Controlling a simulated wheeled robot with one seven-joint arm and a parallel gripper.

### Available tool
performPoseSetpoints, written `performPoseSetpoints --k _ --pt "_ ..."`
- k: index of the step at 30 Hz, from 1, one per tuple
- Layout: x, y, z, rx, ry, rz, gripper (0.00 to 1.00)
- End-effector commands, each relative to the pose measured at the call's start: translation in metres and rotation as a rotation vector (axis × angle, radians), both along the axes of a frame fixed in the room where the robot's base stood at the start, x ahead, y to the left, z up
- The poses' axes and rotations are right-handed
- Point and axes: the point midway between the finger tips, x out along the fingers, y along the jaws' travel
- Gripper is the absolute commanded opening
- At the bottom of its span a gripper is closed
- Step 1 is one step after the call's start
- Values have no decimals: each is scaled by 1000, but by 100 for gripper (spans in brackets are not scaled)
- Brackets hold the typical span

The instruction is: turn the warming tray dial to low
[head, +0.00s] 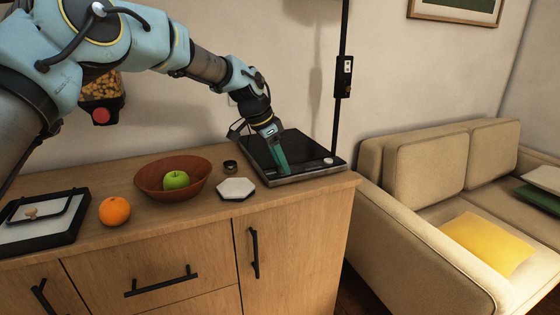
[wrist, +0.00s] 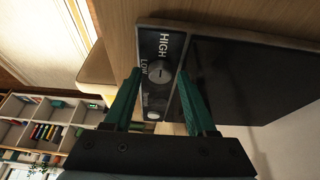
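The warming tray (head: 312,172) is a flat black-topped plate with a grey rim at the right end of the wooden counter. In the wrist view its control strip (wrist: 168,42) carries the words HIGH and LOW beside a dark round dial (wrist: 160,73). The dial has a short light mark; I cannot tell its exact setting. A small pale round part (wrist: 152,114) is on the same strip. My gripper (head: 282,170) is over the tray. In the wrist view its green fingers (wrist: 159,76) are spread, one on each side of the dial, with no visible contact.
A white hexagonal coaster (head: 236,188), a small dark ring-shaped item (head: 230,166) and a brown bowl (head: 150,182) with a green apple (head: 176,180) are left of the tray. An orange (head: 114,211) lies further left. A black pole (head: 342,120) rises behind the tray.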

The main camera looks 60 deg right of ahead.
Motion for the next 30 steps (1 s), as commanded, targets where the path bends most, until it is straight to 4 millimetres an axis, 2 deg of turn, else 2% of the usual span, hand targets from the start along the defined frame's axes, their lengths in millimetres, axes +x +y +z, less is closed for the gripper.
performPoseSetpoints --k 2,14,30 --pt "0 0 0 0 0 0 46" --pt "0 0 0 0 0 0 2" --pt "-1 1 0 0 0 66 0"
